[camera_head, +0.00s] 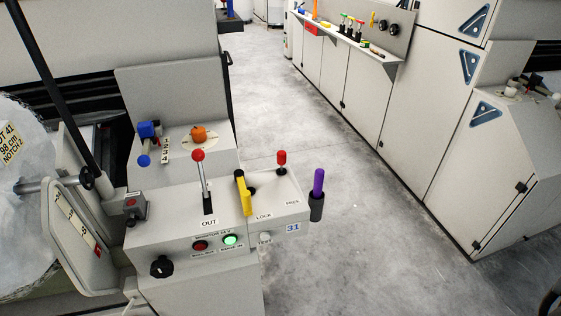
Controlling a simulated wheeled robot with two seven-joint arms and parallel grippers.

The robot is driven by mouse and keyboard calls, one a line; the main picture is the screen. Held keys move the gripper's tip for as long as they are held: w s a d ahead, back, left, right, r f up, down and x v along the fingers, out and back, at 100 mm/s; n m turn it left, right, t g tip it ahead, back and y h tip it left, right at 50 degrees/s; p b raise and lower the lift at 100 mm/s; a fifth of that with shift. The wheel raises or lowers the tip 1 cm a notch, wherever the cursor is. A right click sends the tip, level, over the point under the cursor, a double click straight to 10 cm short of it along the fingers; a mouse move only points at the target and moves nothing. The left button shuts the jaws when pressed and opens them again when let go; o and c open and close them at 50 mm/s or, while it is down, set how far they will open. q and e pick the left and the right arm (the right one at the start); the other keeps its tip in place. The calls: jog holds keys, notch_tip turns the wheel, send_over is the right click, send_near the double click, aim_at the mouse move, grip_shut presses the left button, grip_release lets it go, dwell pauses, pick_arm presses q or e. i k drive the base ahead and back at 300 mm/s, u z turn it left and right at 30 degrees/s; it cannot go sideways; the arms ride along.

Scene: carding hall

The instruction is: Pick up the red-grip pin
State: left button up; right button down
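A short red-grip pin (281,158) stands upright on the right part of the grey console (170,228), with a red cylindrical top and a dark base. It is behind the LOCK and FREE labels. A yellow handle (242,193) stands to its left, and a purple grip (318,182) sits in a dark holder at the console's right edge. A lever with a round red knob (198,155) rises from a slot marked OUT. Neither of my grippers is in view.
An orange knob (198,134) and a blue handle (147,130) are behind the lever. A far shelf (350,43) holds several coloured grips, too small to tell clearly. White cabinets (430,120) line the right. Grey floor (360,210) between is clear.

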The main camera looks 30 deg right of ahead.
aim_at(282, 155)
jog(key=z, duration=2.25)
jog(key=i, duration=2.1)
jog(key=u, duration=3.7)
jog(key=i, duration=0.5)
jog(key=z, duration=0.05)
